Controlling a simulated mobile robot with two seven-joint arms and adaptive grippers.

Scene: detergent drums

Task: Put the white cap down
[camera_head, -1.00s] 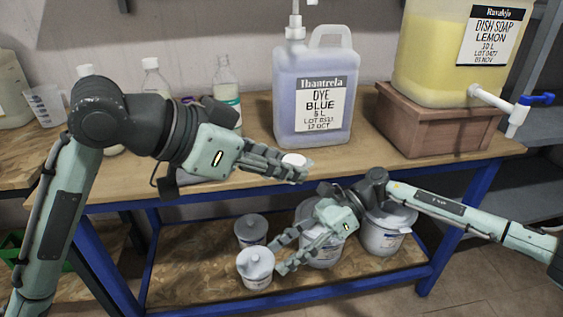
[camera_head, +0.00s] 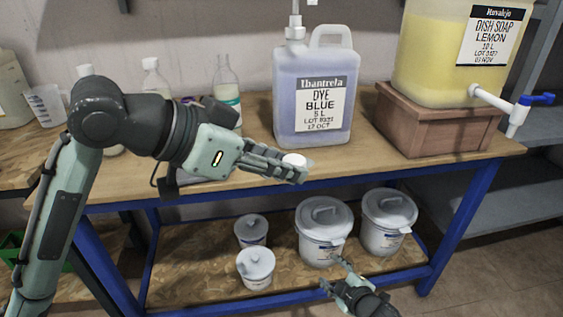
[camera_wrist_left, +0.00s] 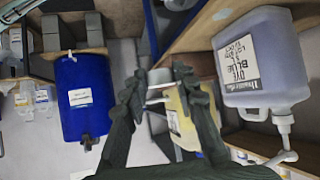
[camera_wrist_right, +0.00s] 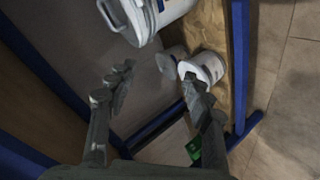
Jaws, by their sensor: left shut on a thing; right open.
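The white cap (camera_head: 294,159) is between the fingers of my left gripper (camera_head: 299,172), which is shut on it. They are above the front edge of the workbench (camera_head: 420,165), in front of the blue dye jug (camera_head: 315,100). In the left wrist view the pale cap (camera_wrist_left: 160,78) shows between the fingertips, partly hidden by them. My right gripper (camera_head: 336,275) is open and empty, low in front of the lower shelf. In the right wrist view its fingers (camera_wrist_right: 158,88) are apart with nothing between them.
A yellow dish soap container (camera_head: 440,60) stands on a brown crate (camera_head: 440,135) at the right. Bottles (camera_head: 227,90) stand behind my left arm. Lidded white drums (camera_head: 322,235) and smaller tubs (camera_head: 255,268) stand on the lower shelf (camera_head: 200,280). The bench is bare in front of the jug.

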